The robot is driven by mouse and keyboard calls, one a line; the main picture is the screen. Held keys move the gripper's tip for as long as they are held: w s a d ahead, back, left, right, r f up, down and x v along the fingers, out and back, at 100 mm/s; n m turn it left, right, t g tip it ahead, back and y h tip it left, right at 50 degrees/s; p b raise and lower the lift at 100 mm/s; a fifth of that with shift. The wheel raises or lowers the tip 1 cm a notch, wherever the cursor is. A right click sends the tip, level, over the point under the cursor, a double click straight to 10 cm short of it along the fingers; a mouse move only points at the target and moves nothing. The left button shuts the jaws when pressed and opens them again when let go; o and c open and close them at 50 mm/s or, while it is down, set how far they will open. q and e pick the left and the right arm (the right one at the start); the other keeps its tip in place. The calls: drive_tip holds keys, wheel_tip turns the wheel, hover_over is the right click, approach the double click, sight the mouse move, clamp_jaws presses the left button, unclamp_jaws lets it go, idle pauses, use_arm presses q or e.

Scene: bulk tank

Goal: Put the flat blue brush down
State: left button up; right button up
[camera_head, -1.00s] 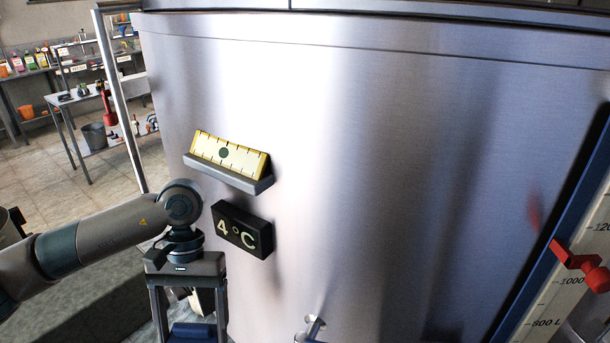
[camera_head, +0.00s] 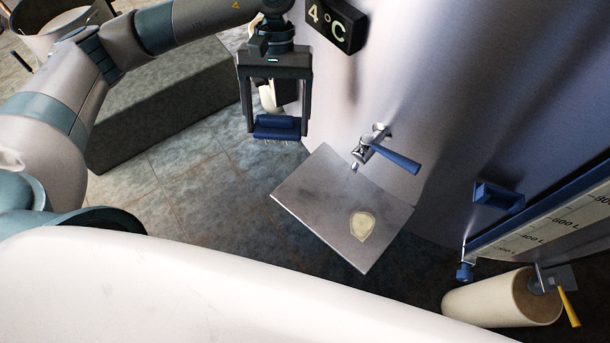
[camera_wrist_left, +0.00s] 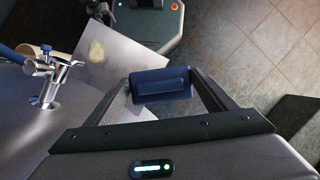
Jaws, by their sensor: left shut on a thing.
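The flat blue brush (camera_head: 277,127) has a dark blue block body with a few pale bristle tips below. My left gripper (camera_head: 277,133) is shut on it and holds it in the air in front of the tank, left of the tap. In the left wrist view the brush (camera_wrist_left: 162,84) sits between the two fingertips. A flat grey metal plate (camera_head: 320,200) is below and right of the brush in the head view, with a pale yellowish patch (camera_head: 362,226) on it. The brush is apart from the plate. My right gripper is not in view.
A tap with a blue handle (camera_head: 397,158) sticks out of the steel tank (camera_head: 430,60) above the plate. A black 4°C display (camera_head: 336,24) is on the tank. A blue holder (camera_head: 497,197), a level scale (camera_head: 540,228) and a cream cylinder (camera_head: 500,300) are at the right.

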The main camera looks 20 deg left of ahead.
sight(299, 143)
use_arm(q)
drive_tip(key=d+f+n+h, duration=0.1)
drive_tip(key=n, duration=0.2)
drive_tip(key=s+d+f+n+t+h+p, duration=0.1)
drive_tip(key=d+f+n, duration=0.1)
drive_tip(key=n, duration=0.1)
drive_tip(key=d+f+n+t+h+p, duration=0.1)
drive_tip(key=d+f+n, duration=0.1)
drive_tip(key=n, duration=0.1)
drive_tip(key=shift+s, duration=0.35)
drive_tip(key=n, duration=0.1)
drive_tip(key=d+n+t, duration=0.1)
drive_tip(key=n, duration=0.1)
drive_tip(key=shift+s+f, duration=0.1)
drive_tip(key=shift+f, duration=0.3)
drive_tip(key=shift+f, duration=0.1)
drive_tip(key=shift+f+p, duration=1.35)
drive_tip(key=shift+f, duration=1.7)
drive_tip(key=shift+f, duration=0.15)
